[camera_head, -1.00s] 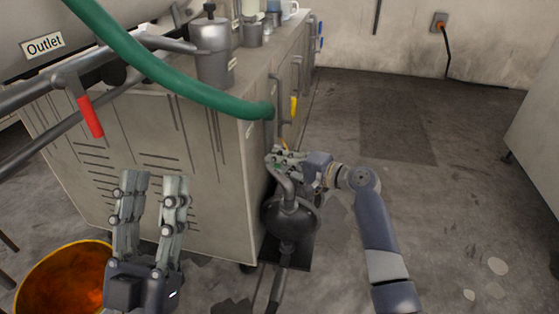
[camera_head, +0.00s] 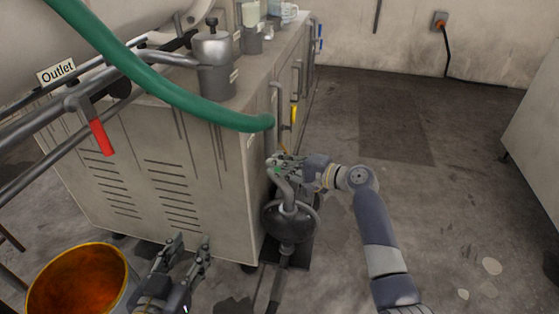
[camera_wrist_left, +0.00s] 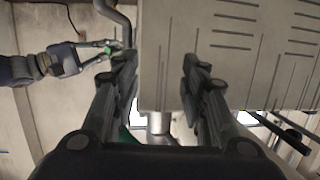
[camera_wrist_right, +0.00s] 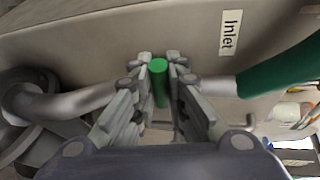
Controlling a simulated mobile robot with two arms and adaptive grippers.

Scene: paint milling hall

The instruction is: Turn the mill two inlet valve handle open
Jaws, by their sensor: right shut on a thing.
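The inlet valve handle (camera_wrist_right: 159,82) is a green cylinder in the right wrist view, standing between my right gripper's fingers, below an "Inlet" label (camera_wrist_right: 231,32). My right gripper (camera_wrist_right: 158,72) is shut on it. In the head view my right gripper (camera_head: 277,166) is at the bent grey inlet pipe beside the cabinet, and its fingers mostly hide the handle. A bit of green also shows at the right gripper in the left wrist view. My left gripper (camera_head: 190,246) is open and empty, low in front of the cabinet.
A grey slotted cabinet (camera_head: 130,180) carries a green hose (camera_head: 160,88). A red handle (camera_head: 101,138) hangs at the "Outlet" label (camera_head: 56,73). A yellow handle (camera_head: 293,116) is further back. An orange-filled bucket (camera_head: 128,288) stands at lower left. Floor on the right is clear.

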